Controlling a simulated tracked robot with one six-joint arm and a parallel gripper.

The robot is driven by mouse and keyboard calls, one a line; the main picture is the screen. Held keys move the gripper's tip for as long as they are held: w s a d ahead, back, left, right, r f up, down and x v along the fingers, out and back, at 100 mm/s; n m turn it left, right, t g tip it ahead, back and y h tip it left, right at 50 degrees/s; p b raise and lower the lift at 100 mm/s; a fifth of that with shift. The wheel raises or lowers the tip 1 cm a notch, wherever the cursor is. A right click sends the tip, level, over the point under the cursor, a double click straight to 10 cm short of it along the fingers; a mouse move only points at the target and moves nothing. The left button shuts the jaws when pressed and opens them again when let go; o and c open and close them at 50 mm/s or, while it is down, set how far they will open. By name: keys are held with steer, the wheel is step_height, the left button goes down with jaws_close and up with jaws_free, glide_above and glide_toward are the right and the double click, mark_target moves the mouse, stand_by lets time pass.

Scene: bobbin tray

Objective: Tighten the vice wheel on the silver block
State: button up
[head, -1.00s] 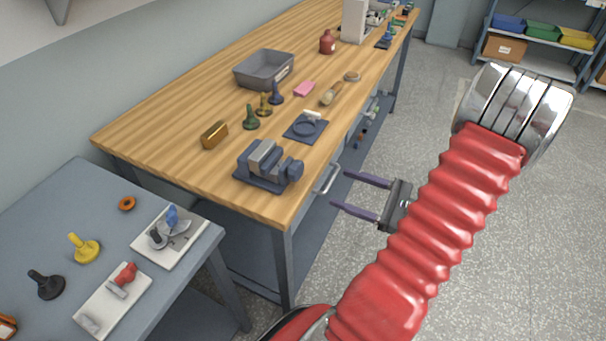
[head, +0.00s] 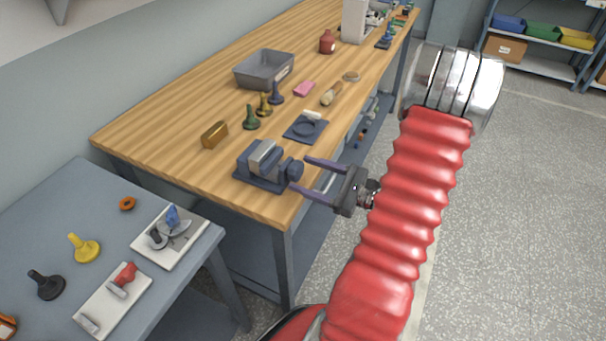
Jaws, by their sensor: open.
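The vice (head: 262,182) is dark blue-grey and stands near the front corner of the wooden bench. A silver block (head: 263,152) sits between its jaws. The vice wheel (head: 295,170) is a dark knob on the vice's right side. My gripper (head: 298,174) is open, with two long purple fingers pointing left at the wheel. One fingertip shows above the wheel and the other below it. I cannot tell whether either finger touches the wheel.
The wooden bench (head: 170,140) also holds a brass block (head: 215,135), a dark square plate (head: 306,127), several bobbin-like pieces and a grey bin (head: 264,70). A lower grey table (head: 60,215) stands at the left. Open floor lies to the right.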

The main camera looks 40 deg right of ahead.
steer(key=shift+w+a, duration=0.2)
steer(key=shift+w, duration=0.35)
steer(key=shift+c, duration=0.2)
steer(key=c, duration=1)
steer(key=shift+m, duration=2.9)
steer(key=o, duration=1)
steer(key=shift+o, duration=0.2)
steer(key=shift+s, duration=0.1)
